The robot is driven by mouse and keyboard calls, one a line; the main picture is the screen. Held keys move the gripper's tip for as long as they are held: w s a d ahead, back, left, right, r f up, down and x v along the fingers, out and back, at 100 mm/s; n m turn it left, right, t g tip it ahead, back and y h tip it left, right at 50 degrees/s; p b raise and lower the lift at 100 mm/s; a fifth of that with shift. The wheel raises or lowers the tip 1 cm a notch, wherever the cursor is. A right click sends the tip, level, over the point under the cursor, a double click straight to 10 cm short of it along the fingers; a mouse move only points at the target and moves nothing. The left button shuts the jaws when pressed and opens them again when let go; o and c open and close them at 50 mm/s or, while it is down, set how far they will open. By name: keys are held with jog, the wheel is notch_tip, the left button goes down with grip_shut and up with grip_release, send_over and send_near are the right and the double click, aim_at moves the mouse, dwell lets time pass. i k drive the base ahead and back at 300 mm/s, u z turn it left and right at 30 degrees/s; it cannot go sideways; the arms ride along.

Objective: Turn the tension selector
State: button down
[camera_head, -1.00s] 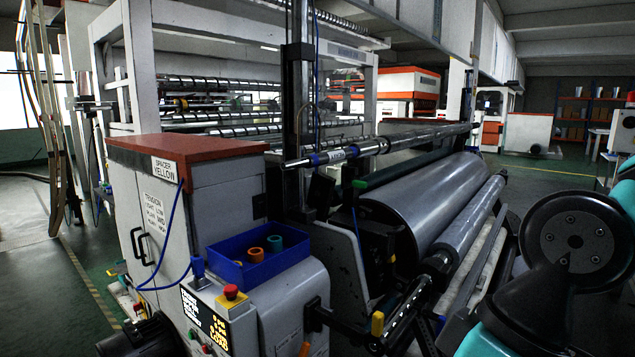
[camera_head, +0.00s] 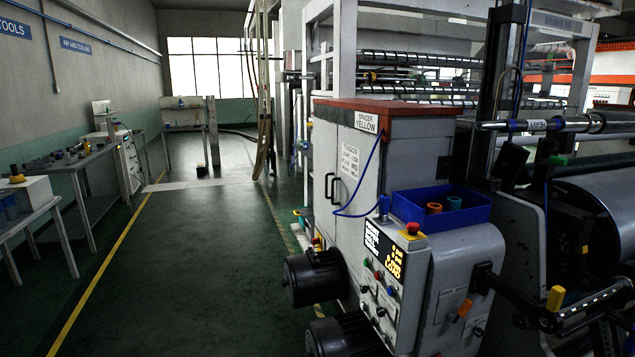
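The film winder's control panel (camera_head: 375,305) is on the sloped front of the grey machine, right of centre. It carries several small coloured buttons and dark selector knobs; I cannot tell which is the tension selector or where it points. Above them is a black display (camera_head: 383,250) with white and yellow text, too small to read fully. A label starting with "TENSION" (camera_head: 350,158) is on the cabinet side, and a "SPACER YELLOW" label (camera_head: 367,122) is above it. My gripper is not in view.
A red emergency button (camera_head: 412,228) and a blue tray (camera_head: 442,208) with an orange and a teal ring sit on top. The aisle floor (camera_head: 160,270) is clear. Workbenches (camera_head: 85,165) line the left wall.

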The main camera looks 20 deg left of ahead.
aim_at(364, 288)
jog(key=u, duration=0.4)
jog(key=k, duration=0.9)
jog(key=u, duration=1.05)
jog(key=i, duration=1.55)
jog(key=z, duration=0.7)
jog(key=i, duration=0.6)
jog(key=u, duration=1.3)
jog(key=i, duration=2.3)
